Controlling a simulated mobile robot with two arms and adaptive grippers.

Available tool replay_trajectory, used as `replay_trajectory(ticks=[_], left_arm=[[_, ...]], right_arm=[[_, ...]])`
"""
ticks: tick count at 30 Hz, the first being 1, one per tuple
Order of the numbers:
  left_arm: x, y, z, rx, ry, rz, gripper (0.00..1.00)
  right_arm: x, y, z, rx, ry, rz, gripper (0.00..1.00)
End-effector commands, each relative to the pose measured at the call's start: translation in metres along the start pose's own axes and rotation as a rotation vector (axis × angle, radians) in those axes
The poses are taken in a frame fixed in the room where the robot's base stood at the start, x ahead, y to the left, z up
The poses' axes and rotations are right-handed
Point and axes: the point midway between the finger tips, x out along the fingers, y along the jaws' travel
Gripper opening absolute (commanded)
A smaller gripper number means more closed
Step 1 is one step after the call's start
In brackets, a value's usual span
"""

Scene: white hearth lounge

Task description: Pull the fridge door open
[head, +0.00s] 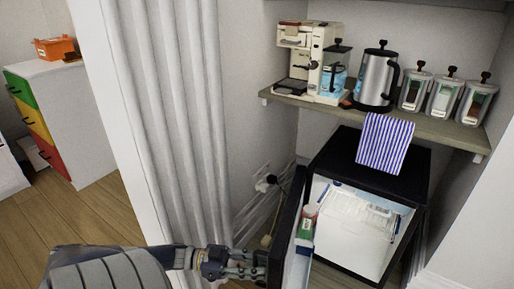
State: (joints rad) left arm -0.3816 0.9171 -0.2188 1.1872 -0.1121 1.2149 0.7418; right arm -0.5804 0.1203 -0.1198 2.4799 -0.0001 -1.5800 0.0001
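The small black fridge (329,158) stands under the shelf at the right. Its door (287,226) is swung wide open to the left, and the lit white interior (360,225) shows. Whether the fingers are closed on a handle cannot be made out. My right gripper is not in view.
A wooden shelf (420,122) above the fridge holds a coffee machine (305,62), a kettle (377,78) and three canisters. A white curtain (165,110) hangs left of the door. Wood floor (85,215) is free at left.

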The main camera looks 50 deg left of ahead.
Motion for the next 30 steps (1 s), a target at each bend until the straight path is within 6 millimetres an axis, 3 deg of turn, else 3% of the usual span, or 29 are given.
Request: replay_trajectory(ticks=[10, 21, 30], left_arm=[[-0.004, -0.004, -0.002, 0.004, 0.002, -0.006, 0.30], [-0.061, -0.003, -0.001, 0.004, 0.000, -0.007, 0.30], [-0.076, -0.002, -0.002, 0.004, 0.003, -0.005, 0.30]], right_arm=[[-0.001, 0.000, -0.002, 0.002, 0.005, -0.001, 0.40], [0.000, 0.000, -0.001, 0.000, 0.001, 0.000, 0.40], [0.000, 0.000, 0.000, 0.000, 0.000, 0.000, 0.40]])
